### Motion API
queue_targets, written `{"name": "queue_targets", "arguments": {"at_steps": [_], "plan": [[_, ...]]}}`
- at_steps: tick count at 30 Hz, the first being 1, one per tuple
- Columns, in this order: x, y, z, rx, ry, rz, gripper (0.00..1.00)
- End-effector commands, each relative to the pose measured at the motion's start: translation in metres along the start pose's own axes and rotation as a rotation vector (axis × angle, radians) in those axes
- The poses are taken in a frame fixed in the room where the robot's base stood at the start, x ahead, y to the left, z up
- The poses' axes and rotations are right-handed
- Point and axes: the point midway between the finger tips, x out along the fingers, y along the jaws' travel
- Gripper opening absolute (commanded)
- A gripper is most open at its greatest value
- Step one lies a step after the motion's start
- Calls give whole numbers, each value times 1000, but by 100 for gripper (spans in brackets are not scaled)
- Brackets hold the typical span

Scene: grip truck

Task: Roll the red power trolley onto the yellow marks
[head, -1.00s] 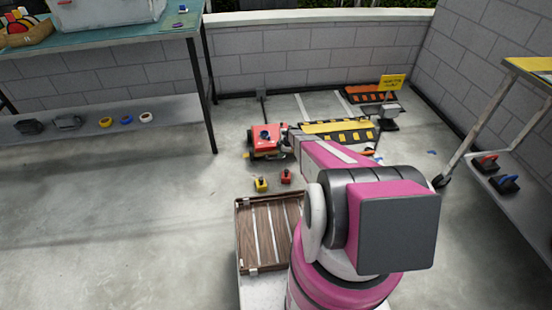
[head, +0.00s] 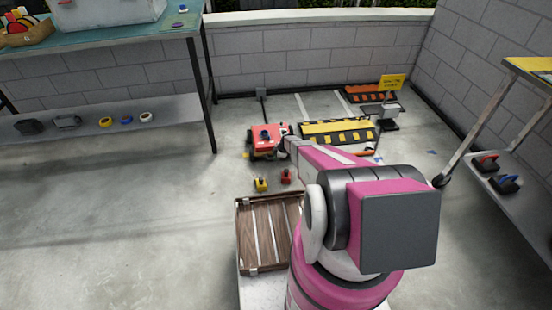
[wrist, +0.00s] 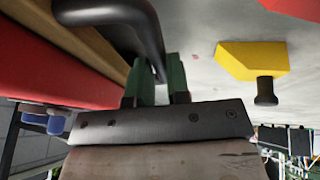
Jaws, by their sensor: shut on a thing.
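The red power trolley (head: 266,133) stands on the concrete floor towards the back wall, left of my arm's far end. In the wrist view its red side (wrist: 45,75) and a wooden edge fill the left. My gripper (wrist: 157,82) has its green fingers shut on the trolley's black bar handle (wrist: 115,14), seen close up. My arm hides the gripper in the head view. A small yellow patch (head: 246,155) shows on the floor at the trolley's left; I cannot tell whether it is one of the yellow marks.
A yellow chock (head: 261,184) and a red chock (head: 286,176) sit on the floor in front of the trolley. A yellow-black ramp (head: 338,132) lies to its right. A workbench (head: 110,38) stands left, a cart (head: 520,190) right. The left floor is clear.

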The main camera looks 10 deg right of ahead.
Motion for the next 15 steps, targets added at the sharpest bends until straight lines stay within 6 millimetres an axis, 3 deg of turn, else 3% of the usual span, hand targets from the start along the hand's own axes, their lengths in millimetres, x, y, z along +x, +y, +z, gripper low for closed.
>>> {"name": "queue_targets", "arguments": {"at_steps": [8, 15], "plan": [[7, 41, 4, -1, -1, 5, 0], [6, 39, 4, 0, -1, 1, 0]]}}
